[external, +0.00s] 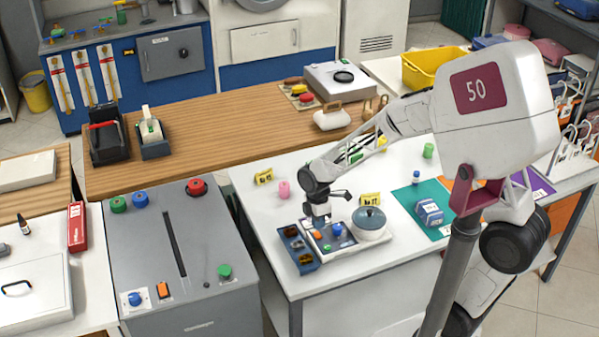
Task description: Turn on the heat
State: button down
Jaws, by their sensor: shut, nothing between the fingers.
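My gripper (319,224) points down over the panel's back left part, close to the blue knob. It is shut and empty. I cannot tell whether it touches the panel. No markings on the controls are readable.
A dark blue tray (296,262) with small items sits left of the panel. Yellow tags (370,199) and a pink spool (284,189) stand nearby. A blue-and-white box (429,212) lies on a green mat. A grey cabinet (150,238) with coloured knobs stands left, across a gap.

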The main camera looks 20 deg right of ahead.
aim_at(317, 234)
jog(key=shift+s+f, duration=0.15)
jog(key=shift+f, duration=0.85)
jog(key=shift+s+f, duration=0.1)
jog(key=shift+f, duration=0.9)
jog(key=shift+s+f, duration=0.1)
jog(key=shift+f, duration=0.15)
jog(key=shift+w+r, duration=0.3)
jog(key=shift+w, duration=0.5)
notch_tip(317, 234, up, 14)
jog(key=w, duration=0.1)
jog(key=shift+w, duration=0.35)
